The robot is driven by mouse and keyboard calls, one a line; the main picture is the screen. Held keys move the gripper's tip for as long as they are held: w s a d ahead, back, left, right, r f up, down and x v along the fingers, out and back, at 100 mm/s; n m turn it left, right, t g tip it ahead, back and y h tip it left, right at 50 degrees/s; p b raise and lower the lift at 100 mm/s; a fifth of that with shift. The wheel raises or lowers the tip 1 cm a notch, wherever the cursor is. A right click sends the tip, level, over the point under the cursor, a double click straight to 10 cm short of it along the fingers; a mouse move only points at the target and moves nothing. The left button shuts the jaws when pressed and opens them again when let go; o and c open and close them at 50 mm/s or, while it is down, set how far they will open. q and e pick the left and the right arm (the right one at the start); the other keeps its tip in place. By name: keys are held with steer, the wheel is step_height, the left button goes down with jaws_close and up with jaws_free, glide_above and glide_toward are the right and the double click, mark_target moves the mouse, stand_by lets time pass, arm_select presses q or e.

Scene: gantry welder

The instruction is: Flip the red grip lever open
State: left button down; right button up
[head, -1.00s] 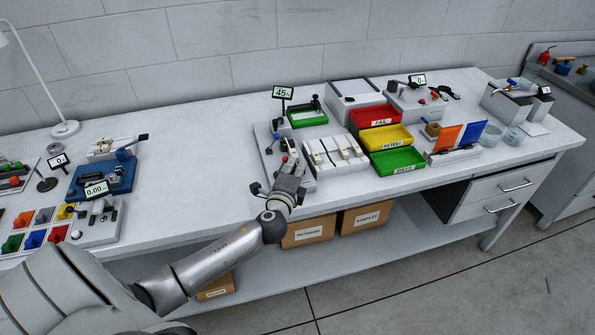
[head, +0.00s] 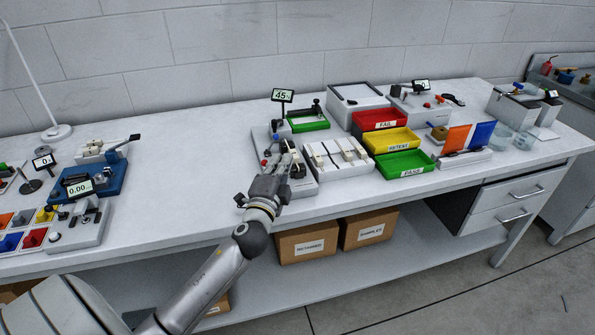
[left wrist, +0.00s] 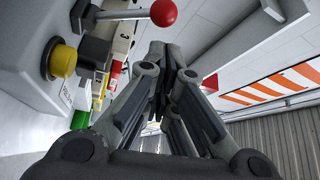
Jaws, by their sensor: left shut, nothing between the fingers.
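A lever with a red ball knob (left wrist: 163,12) sticks out from a grey machine (left wrist: 28,40) at the top of the left wrist view. In the head view a small red knob (head: 264,163) shows on the grey machine base, beside my left gripper (head: 286,160). My left gripper's fingers (left wrist: 165,48) are shut and empty. In the wrist view their tips lie below the red ball in the picture, apart from it. In the head view the gripper covers part of the machine. My right gripper is not in view.
A yellow button (left wrist: 60,60) sits on the machine's side. A white block fixture (head: 338,158) stands close to the right, with red, yellow and green trays (head: 404,163) beyond. The 45 display (head: 282,96) stands behind. The bench (head: 190,170) is clear to the left.

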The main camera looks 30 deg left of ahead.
arm_select(q)
steer(key=shift+s+d, duration=0.1)
steer(key=v, duration=1.1)
steer(key=shift+s, duration=0.4)
steer(key=shift+f, duration=0.15)
